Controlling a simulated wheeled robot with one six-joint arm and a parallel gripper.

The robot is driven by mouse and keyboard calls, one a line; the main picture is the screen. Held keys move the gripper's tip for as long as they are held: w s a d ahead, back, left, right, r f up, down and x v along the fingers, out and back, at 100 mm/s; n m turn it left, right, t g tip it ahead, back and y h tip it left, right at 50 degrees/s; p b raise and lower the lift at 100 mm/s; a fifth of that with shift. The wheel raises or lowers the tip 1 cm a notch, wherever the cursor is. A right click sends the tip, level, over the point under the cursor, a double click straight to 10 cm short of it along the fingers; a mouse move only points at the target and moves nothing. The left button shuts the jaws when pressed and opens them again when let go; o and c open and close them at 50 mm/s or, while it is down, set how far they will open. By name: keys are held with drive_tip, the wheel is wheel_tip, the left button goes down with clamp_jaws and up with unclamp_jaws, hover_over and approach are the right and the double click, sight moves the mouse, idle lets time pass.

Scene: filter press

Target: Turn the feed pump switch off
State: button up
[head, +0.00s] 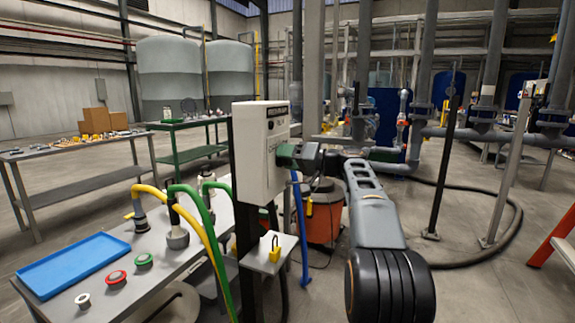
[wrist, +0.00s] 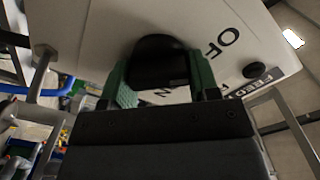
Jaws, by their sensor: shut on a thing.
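The feed pump switch is a black knob (wrist: 160,60) on the face of a white control box (head: 250,165). In the wrist view the box face (wrist: 110,25) carries the letters "OF" and part of an "N" beside the knob, and a "FEED" label (wrist: 262,84) at the edge. My gripper (head: 285,154) is at the right-hand face of the box. Its green fingers lie on both sides of the knob in the wrist view and are shut on it. The knob's exact pointing direction is hard to tell. In the head view the gripper hides the knob.
A small shelf (head: 262,262) with a yellow padlock-like item stands below the box. A grey table (head: 150,265) with a blue tray (head: 73,262) and hoses is at the left. An orange-red machine (head: 322,215) stands behind my arm.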

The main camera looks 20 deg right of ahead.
idle(0.6)
drive_tip(key=o, duration=0.9)
drive_tip(key=v, duration=1.3)
drive_tip(key=shift+s+d+p, duration=0.25)
drive_tip(key=shift+s+p, duration=0.05)
drive_tip(key=shift+s, duration=0.05)
